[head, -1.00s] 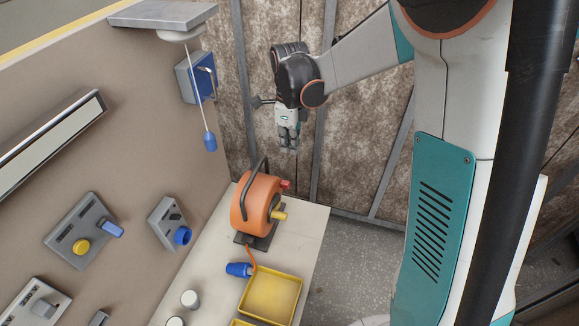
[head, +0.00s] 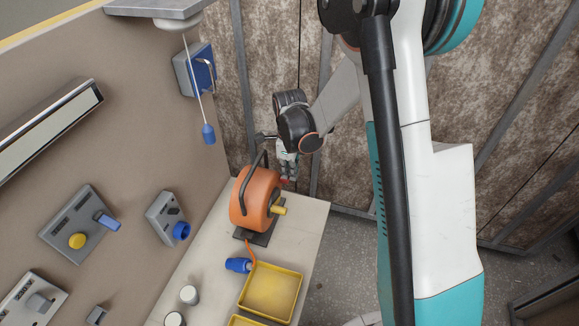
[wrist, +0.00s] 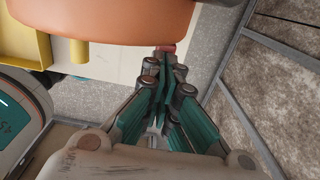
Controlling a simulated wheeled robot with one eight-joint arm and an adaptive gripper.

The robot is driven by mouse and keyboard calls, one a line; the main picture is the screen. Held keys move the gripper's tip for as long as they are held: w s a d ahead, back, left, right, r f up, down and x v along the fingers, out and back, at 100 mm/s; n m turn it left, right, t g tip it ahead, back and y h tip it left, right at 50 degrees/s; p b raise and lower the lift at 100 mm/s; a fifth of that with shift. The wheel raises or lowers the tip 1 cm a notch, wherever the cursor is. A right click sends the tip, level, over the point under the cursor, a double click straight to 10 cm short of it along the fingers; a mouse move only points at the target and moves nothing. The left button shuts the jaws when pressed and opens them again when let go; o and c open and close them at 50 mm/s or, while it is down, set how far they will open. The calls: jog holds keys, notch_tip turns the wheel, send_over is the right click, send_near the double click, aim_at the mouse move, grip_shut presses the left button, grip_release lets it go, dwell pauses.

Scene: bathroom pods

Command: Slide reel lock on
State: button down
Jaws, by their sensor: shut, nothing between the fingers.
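The orange cable reel (head: 256,198) stands on a dark base on the bench, with a black handle arching over it and a yellow crank knob (head: 279,210) on its right side. The red reel lock (head: 285,181) shows as a small red piece at the reel's far right, partly hidden by my gripper. In the wrist view the red lock (wrist: 167,48) lies just beyond the fingertips; I cannot tell whether they touch it. My gripper (wrist: 166,65) is shut and empty, pointing down beside the reel. The reel's orange drum (wrist: 110,18) fills the top of the wrist view.
A yellow tray (head: 271,292) and a blue plug (head: 238,265) on an orange cable lie in front of the reel. White cups (head: 189,294) stand nearer. A wall panel with switches and a hanging blue pull cord (head: 209,134) are at left.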

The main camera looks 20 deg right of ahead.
dwell(0.3)
notch_tip(320, 180, down, 3)
jog(key=b, duration=0.2)
jog(key=shift+b, duration=0.35)
